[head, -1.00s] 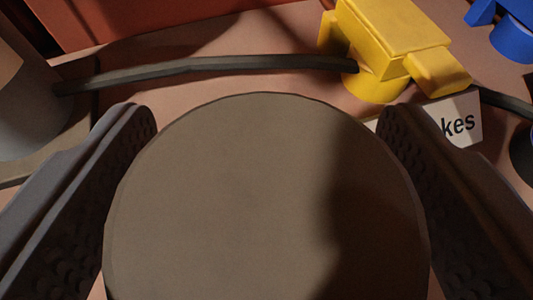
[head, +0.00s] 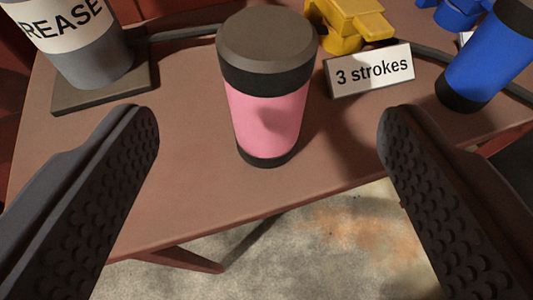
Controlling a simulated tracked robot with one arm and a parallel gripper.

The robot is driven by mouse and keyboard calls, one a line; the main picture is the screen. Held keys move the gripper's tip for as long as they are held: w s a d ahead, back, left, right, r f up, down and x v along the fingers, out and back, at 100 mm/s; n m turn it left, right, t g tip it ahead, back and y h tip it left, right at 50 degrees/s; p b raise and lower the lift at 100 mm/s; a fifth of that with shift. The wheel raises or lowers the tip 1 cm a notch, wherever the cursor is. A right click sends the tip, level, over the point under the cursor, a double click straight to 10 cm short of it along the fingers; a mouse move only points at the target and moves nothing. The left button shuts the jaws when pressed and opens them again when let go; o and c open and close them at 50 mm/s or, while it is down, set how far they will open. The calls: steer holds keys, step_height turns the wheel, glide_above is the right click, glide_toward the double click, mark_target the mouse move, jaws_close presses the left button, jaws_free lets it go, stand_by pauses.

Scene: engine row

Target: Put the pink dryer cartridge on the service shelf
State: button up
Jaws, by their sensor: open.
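The pink dryer cartridge (head: 268,118) stands upright near the front edge of a reddish-brown shelf (head: 190,170). It has a dark grey-brown top and black bands at top and bottom. My gripper (head: 268,128) is open, with one finger at the left and one at the right of the head view. The cartridge shows between the fingers and beyond them, with clear gaps on both sides, and nothing is held. I cannot tell whether this shelf is the service shelf.
A grey grease can (head: 92,62) stands on a dark plate at the left. A "3 strokes" sign (head: 370,70), a yellow fitting (head: 348,22) and a blue cartridge (head: 484,58) are to the right. A dark hose runs behind. Stained concrete floor (head: 340,240) lies below the front edge.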

steer(key=shift+s+r, duration=0.1)
steer(key=shift+s, duration=0.1)
step_height(320, 180, up, 19)
steer(key=s+t+h, duration=0.1)
steer(key=s+r, duration=0.6)
steer(key=r, duration=0.4)
steer(key=s+a+r+y, duration=0.1)
steer(key=s+r, duration=0.5)
steer(key=r, duration=0.4)
steer(key=shift+s+r+t, duration=0.3)
steer(key=shift+s+t, duration=0.05)
steer(key=shift+t, duration=0.05)
